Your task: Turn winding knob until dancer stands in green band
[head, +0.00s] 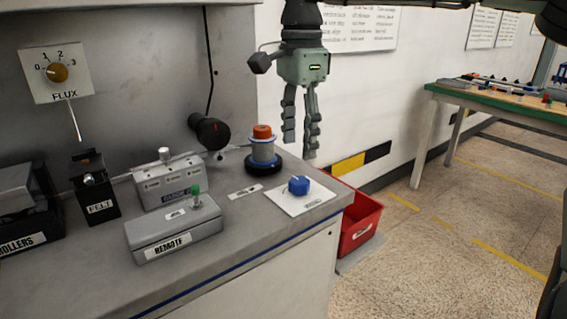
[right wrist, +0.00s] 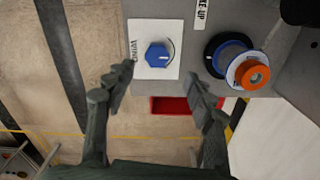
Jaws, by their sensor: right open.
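The winding knob (head: 298,185) is blue, with a pale pointer line, on a white plate (head: 318,199) at the counter's right front corner. In the right wrist view the knob (right wrist: 158,54) lies beyond my fingertips, roughly between them, with a curved mark beside it and a label reading WINDING. My right gripper (head: 300,146) points down, open and empty, above the counter and apart from the knob. Its two fingers also show in the right wrist view (right wrist: 150,92). I cannot make out a dancer or green band. My left gripper is out of view.
An orange-topped spool (head: 262,148) stands close behind the knob. The REMOTE box (head: 174,239) with a green-topped lever, a grey box (head: 170,184) and the FELT block (head: 95,195) are further left. A red bin (head: 361,222) stands beyond the counter's right edge.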

